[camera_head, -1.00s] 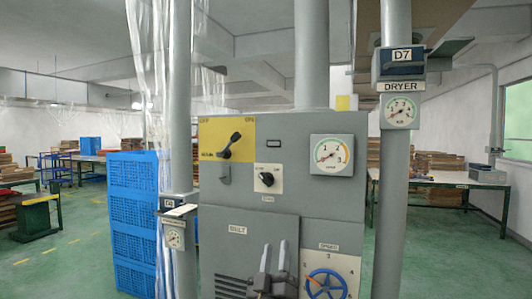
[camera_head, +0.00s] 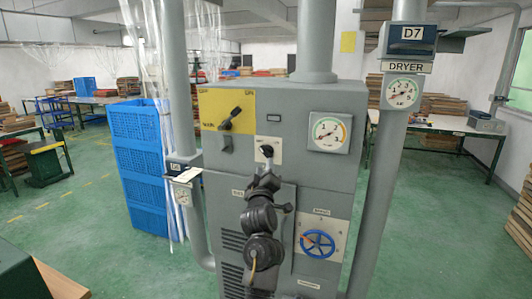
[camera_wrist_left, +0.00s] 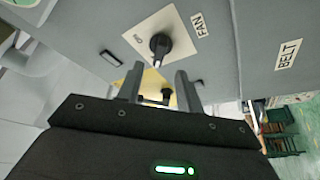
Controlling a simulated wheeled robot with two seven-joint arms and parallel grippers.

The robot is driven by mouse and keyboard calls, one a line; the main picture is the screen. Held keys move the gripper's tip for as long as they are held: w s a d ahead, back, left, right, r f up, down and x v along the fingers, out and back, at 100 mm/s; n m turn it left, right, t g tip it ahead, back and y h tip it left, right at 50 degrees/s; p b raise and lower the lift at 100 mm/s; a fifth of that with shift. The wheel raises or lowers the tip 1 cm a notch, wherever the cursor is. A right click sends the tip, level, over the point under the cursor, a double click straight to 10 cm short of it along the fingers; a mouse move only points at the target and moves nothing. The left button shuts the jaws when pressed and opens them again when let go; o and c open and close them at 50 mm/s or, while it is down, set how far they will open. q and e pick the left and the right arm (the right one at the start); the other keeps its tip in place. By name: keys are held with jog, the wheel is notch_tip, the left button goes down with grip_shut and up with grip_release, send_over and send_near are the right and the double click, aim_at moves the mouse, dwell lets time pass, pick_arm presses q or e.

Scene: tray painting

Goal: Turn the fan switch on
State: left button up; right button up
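The fan switch is a black rotary knob on a small white plate (camera_head: 277,146) on the front of the grey machine. In the left wrist view the knob (camera_wrist_left: 160,45) is in full sight beside the FAN label (camera_wrist_left: 198,24). My left gripper (camera_head: 266,170) is just in front of and below the knob, covering part of its plate in the head view. In the left wrist view its two fingers (camera_wrist_left: 157,82) are apart and empty, with the knob beyond the tips and not between them. Contact with the knob does not show. My right gripper is not in view.
A yellow plate (camera_head: 245,97) with a black lever (camera_head: 230,119) is up left of the fan knob. A gauge (camera_head: 329,132) and a blue handwheel (camera_head: 318,243) are at right. Grey pipes (camera_head: 385,160) flank the machine. Blue crates (camera_head: 140,170) stand at left.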

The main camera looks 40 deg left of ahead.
aim_at(266, 155)
pick_arm(q)
jog(key=p+x, duration=0.2)
jog(key=x, duration=0.5)
jog(key=shift+w+a, duration=0.2)
jog(key=shift+w, duration=0.05)
jog(key=shift+c, duration=0.2)
grip_shut()
